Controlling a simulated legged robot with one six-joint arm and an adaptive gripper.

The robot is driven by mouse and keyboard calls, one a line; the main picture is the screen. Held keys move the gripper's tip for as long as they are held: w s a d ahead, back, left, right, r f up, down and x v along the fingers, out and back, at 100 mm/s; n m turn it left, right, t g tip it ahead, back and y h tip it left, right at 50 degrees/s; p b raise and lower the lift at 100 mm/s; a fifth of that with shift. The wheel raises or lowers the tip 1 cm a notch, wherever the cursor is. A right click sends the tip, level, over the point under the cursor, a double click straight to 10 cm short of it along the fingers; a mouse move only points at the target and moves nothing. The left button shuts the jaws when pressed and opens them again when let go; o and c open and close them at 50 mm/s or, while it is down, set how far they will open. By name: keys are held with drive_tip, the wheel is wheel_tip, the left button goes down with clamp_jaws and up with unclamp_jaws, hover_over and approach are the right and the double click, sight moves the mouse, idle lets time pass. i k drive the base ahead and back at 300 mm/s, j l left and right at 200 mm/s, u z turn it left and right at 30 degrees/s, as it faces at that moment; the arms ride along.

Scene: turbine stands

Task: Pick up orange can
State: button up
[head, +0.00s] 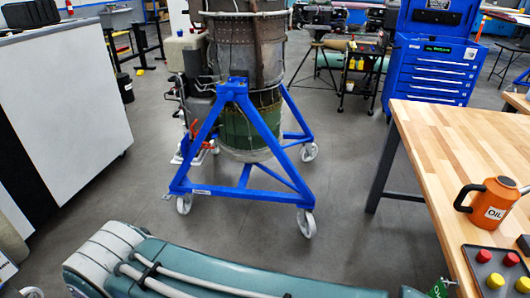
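The orange can (492,203), labelled OIL, stands upright on the wooden table (440,135) at the right of the head view. It has a dark cap on top and its handle loops out to the left. Nothing is touching the can. My arm lies across the bottom of the view, with hoses along it. My gripper is not in view.
A turbine on a blue wheeled stand (240,115) is mid-floor. A white cabinet (70,110) is left, and a blue tool chest (435,68) is behind the table.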

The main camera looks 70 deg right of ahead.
sight(495, 200)
drive_tip(key=z, duration=4.2)
drive_tip(key=i+j+u, duration=0.1)
drive_tip(key=i, duration=0.25)
drive_tip(key=i+j+u, duration=0.15)
drive_tip(key=i+j+z, duration=0.15)
drive_tip(key=i+z, duration=0.15)
drive_tip(key=i+j+z, duration=0.25)
drive_tip(key=i, duration=0.15)
